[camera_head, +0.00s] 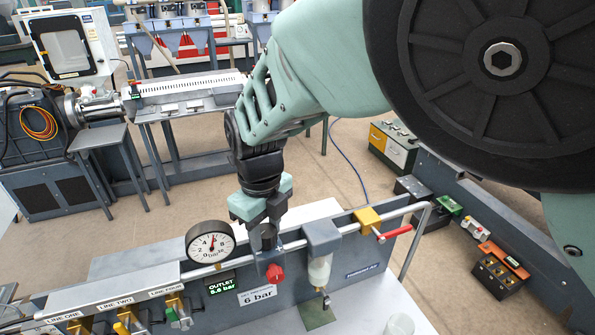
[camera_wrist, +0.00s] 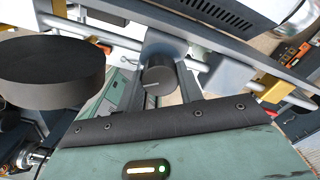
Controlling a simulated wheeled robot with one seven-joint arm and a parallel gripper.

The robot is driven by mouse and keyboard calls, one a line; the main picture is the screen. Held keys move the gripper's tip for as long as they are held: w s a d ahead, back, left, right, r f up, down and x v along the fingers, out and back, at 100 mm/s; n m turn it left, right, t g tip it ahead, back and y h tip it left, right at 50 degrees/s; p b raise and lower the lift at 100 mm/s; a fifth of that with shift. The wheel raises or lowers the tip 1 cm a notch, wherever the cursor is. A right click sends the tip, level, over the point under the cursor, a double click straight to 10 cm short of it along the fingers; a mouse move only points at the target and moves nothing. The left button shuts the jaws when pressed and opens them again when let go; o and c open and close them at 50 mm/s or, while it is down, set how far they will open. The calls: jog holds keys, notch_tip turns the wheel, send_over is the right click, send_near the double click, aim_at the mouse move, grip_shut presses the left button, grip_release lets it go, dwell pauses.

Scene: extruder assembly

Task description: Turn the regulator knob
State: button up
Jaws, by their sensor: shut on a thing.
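The regulator knob is a dark grey round knob (camera_wrist: 158,75) with a white line on its face in the wrist view. In the head view it (camera_head: 268,241) is mostly hidden by my gripper (camera_head: 264,232), which points down over it from above and is shut on it. A display (camera_head: 220,286) reads "OUTLET 5.6 bar". A white label (camera_head: 258,296) beside it shows 6 bar.
A red knob (camera_head: 274,273) is just below my gripper. A grey filter unit (camera_head: 321,239) with a clear bowl and a yellow valve with a red handle (camera_head: 396,232) stand to the right on the pipe. Several yellow valves (camera_head: 178,309) are at lower left.

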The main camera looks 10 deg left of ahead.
aim_at(266, 230)
jog(key=shift+r, duration=0.1)
dwell(0.3)
jog(key=o, duration=1)
notch_tip(266, 230, up, 17)
jog(key=b, duration=0.5)
jog(key=shift+r, duration=0.2)
